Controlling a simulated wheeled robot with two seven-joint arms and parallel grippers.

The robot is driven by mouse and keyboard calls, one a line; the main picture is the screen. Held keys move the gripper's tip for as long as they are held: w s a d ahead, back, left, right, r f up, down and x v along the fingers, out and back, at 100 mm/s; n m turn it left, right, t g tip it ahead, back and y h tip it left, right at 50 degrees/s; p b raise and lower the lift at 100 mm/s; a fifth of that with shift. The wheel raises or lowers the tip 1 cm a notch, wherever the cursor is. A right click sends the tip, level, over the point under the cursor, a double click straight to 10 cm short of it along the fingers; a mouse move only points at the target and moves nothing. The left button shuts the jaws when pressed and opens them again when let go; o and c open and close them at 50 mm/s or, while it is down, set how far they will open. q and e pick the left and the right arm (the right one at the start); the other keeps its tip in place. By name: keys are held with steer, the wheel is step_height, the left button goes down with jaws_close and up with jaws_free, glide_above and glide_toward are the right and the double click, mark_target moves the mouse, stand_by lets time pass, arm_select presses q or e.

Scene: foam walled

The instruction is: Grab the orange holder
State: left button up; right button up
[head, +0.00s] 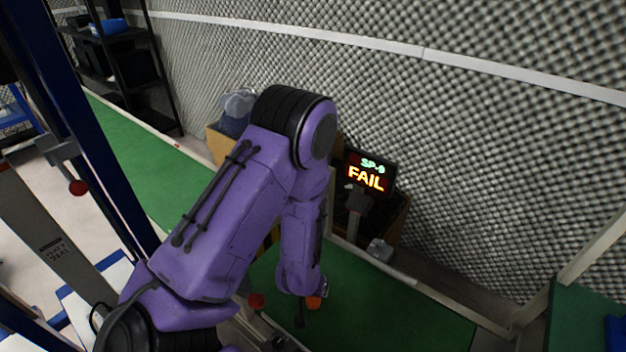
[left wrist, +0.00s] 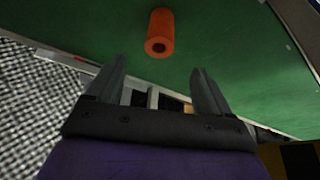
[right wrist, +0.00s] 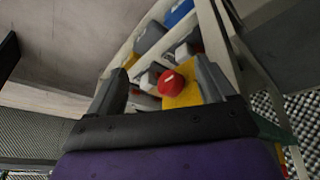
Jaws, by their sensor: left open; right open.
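The orange holder (left wrist: 160,32) is a hollow orange cylinder on the green surface in the left wrist view. It lies just beyond the fingertips of my left gripper (left wrist: 158,75), which is open with nothing between its fingers. In the head view the orange holder (head: 313,302) shows as a small orange patch, mostly hidden by my left gripper (head: 311,306) at the end of the purple arm. My right gripper (right wrist: 160,68) is open in the right wrist view and cannot be seen in the head view.
A screen (head: 367,174) reading "SP-9 FAIL" stands behind the green surface (head: 385,312), by the foam wall. A cardboard box (head: 217,145) is behind my left arm. A red ball (right wrist: 171,82) shows between my right fingers in the picture; its distance is unclear.

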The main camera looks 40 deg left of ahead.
arm_select(q)
steer(key=b+x, duration=0.2)
steer(key=x, duration=1.2)
steer(key=shift+s+d+f+b, duration=0.1)
steer(key=shift+b, duration=0.3)
steer(key=c, duration=1.1)
arm_select(e)
step_height(320, 180, down, 5)
arm_select(q)
steer(key=shift+c, duration=0.2)
